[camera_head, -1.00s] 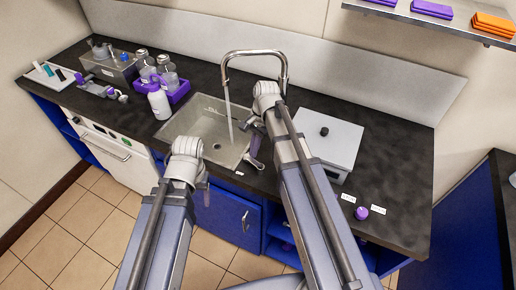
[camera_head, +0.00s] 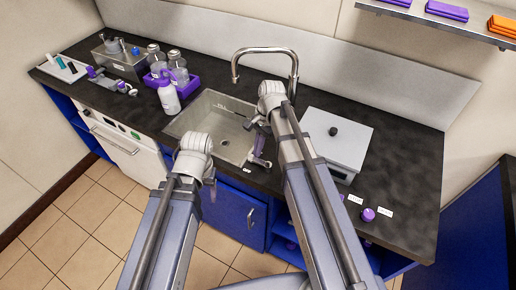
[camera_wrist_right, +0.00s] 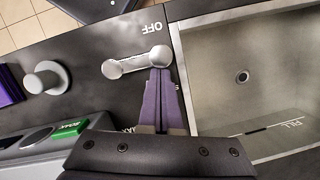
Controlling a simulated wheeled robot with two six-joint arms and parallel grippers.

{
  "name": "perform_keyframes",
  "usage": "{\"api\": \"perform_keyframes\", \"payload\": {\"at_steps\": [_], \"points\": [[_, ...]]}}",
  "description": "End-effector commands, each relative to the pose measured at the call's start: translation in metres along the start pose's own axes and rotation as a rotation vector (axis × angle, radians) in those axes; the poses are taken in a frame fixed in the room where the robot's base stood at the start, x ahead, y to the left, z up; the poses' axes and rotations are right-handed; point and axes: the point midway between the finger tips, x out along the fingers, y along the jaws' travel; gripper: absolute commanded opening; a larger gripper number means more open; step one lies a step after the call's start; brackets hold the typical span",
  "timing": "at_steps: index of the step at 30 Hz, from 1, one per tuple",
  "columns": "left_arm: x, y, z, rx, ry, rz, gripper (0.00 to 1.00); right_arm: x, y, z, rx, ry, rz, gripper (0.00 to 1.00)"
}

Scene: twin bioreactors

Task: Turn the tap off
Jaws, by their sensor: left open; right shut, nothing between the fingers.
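The tap (camera_head: 264,51) arches over the sink (camera_head: 181,124), and no water shows below its spout. Its silver lever (camera_wrist_right: 137,62) lies on the counter beside the sink; the OFF label (camera_wrist_right: 151,29) is next to its right end in the right wrist view. The lever also shows in the head view (camera_head: 258,161). My right gripper (camera_wrist_right: 160,73) is shut and empty, its purple fingertips against or just beside the lever's right end; I cannot tell if they touch. In the head view my right gripper (camera_head: 261,146) is over the sink's right edge. My left gripper (camera_head: 212,188) is open at the counter's front edge.
A grey box with a black knob (camera_head: 335,142) stands right of the sink. A purple knob (camera_head: 368,214) sits near the front right. A white bottle (camera_head: 169,97) and a purple rack of jars (camera_head: 182,84) stand left of the sink.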

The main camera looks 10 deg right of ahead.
Motion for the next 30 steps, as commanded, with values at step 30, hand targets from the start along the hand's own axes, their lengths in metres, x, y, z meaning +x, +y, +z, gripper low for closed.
{"api": "perform_keyframes", "payload": {"at_steps": [30], "points": [[-0.091,-0.009,0.005,0.0,0.0,0.0,0.64,-0.096,-0.003,-0.004,-0.003,0.0,0.001,0.0]]}}
